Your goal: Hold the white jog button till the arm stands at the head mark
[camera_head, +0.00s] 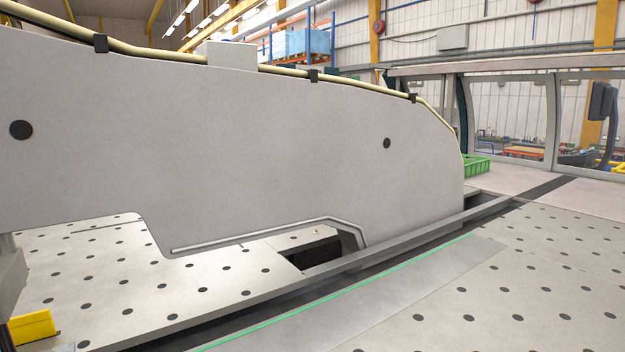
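The machine's large grey arm (250,150) spans the left and middle of the head view, above the table. Its rounded end is at the right, near the long rail (410,235). A pale hose (355,84) runs along its top edge. I see no white jog button, and I cannot make out a head mark for certain. A thin green line (330,292) runs along a plain grey strip in front of the rail. Neither of my grippers is in view.
The grey table (560,270) with dark round spots is clear at the front right. A dark opening (315,254) lies under the arm. A yellow block (32,327) is at the lower left. A green crate (476,166) stands behind the arm's end, near glazed guard panels (510,118).

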